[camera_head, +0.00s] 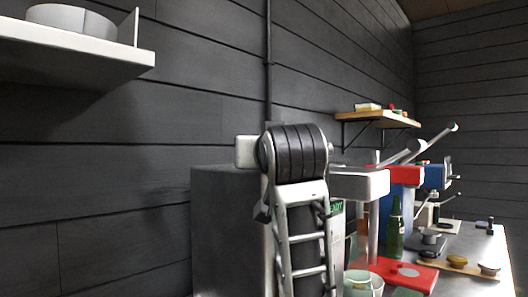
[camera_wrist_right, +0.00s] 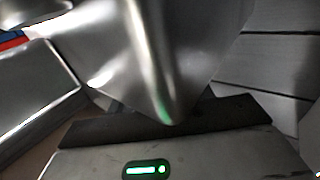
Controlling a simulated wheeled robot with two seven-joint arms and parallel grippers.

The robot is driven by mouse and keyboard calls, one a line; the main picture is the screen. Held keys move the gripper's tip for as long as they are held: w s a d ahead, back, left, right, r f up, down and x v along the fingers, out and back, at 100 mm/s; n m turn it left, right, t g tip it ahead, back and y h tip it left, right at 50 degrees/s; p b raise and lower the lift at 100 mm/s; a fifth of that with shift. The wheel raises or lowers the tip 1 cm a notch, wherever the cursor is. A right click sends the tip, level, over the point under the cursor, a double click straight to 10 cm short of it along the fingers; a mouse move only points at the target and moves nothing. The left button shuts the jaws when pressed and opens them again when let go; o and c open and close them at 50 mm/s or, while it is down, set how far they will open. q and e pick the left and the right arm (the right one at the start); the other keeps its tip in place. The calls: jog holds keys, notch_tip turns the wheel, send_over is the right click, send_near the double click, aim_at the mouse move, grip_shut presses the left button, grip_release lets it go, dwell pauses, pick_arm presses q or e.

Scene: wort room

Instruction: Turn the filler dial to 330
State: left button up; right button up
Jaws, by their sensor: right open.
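In the head view my right arm stands upright in front of a large grey metal cabinet (camera_head: 225,225) and covers part of it. A green-marked panel (camera_head: 337,209) shows just right of my arm. I cannot make out the filler dial or any number on it; it is hidden or too small. In the right wrist view my right gripper (camera_wrist_right: 165,115) is very close to smooth shiny metal surfaces that fill the upper middle. Its fingers are hard to separate from this metal, and nothing is clearly held. A green light shows at the bottom. My left gripper is not in view.
A bench on the right carries a green bottle (camera_head: 394,232), a red plate (camera_head: 405,272), a pale green cup (camera_head: 362,284) and a wooden board (camera_head: 455,268) with small items. A shelf (camera_head: 75,45) juts out at upper left. A wooden shelf (camera_head: 378,117) hangs behind.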

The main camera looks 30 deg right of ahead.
jog(key=c, duration=0.9)
jog(key=shift+c, duration=0.2)
